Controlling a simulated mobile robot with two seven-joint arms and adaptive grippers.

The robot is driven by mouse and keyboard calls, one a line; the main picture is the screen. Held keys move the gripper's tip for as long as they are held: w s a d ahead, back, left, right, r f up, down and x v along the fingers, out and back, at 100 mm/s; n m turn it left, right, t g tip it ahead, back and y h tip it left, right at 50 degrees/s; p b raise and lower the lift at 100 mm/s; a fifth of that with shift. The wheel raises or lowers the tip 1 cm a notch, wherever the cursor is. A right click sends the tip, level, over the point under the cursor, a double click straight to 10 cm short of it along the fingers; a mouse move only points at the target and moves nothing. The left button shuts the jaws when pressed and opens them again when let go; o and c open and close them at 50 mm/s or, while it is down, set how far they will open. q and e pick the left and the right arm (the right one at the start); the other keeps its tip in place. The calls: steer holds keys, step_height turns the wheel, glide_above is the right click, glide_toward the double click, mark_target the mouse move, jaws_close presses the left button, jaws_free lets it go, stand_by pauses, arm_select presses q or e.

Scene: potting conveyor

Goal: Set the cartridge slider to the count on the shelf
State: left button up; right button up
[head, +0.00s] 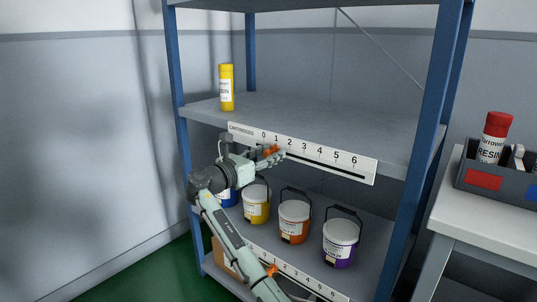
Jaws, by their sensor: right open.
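One yellow cartridge (226,88) stands upright at the left end of the upper shelf (305,125). The cartridge scale (340,163), a white strip numbered 0 to 6, runs along that shelf's front edge. Its orange slider (270,150) shows near the 0 and 1 marks; my gripper partly covers it, so its exact mark is unclear. My right gripper (276,157) is open at the slider, with its fingers pointing right along the strip. I cannot tell whether they touch the slider. My left gripper is not in view.
Blue, yellow (256,205), orange (294,222) and purple (340,243) buckets stand on the lower shelf behind my arm. A second scale (310,282) with an orange slider (271,270) lies below. A bench (490,222) with a grey tote (490,188) stands at right.

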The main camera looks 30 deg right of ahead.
steer(key=v, duration=1.2)
steer(key=shift+f, duration=0.1)
